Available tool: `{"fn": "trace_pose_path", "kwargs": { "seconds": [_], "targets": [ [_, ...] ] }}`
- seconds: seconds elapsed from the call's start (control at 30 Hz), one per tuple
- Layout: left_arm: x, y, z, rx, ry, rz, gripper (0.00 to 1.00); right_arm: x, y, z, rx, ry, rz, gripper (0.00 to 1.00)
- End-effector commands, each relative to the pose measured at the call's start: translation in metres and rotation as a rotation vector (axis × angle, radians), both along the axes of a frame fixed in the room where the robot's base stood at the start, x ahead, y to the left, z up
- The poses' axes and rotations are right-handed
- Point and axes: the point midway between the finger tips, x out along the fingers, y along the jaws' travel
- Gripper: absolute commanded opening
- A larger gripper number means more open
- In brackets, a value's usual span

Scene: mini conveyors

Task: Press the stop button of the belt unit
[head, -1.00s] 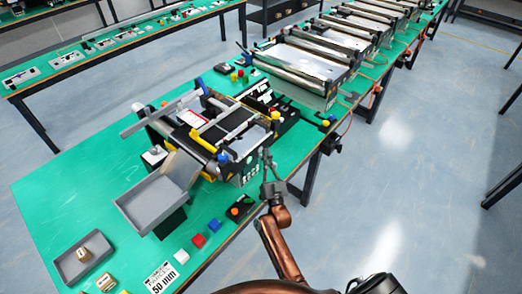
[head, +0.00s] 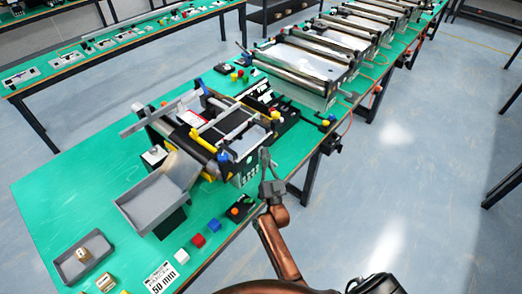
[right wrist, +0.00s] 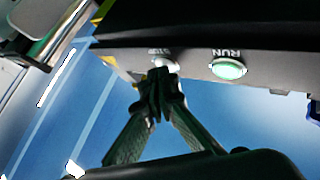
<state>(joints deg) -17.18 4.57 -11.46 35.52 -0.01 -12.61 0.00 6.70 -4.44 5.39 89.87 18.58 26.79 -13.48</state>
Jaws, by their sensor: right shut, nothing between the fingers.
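The belt unit (head: 246,168) stands on the green table, its side panel facing my right arm. In the right wrist view, that panel (right wrist: 195,66) carries a pale lit button marked RUN (right wrist: 229,69). In the head view the right gripper (head: 266,164) is beside the panel. My left gripper is not in view.
A grey chute tray (head: 143,207) sits at the unit's left end. A small box with an orange button (head: 240,208) lies near the table edge, close to my right arm. Coloured blocks and a grey bin (head: 66,270) lie nearer. Floor right of the table is clear.

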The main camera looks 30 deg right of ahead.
Motion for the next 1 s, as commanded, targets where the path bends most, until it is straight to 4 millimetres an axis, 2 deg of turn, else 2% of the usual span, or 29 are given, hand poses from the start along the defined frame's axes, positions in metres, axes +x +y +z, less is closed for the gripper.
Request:
{"fn": "trace_pose_path", "kwargs": {
  "seconds": [0.47,1.0],
  "targets": [
    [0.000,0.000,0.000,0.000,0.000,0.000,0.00,0.002,0.001,0.001,-0.001,0.000,0.001,0.00],
    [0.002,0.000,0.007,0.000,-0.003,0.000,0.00,-0.013,-0.005,0.000,-0.001,0.000,0.001,0.00]
  ]
}}
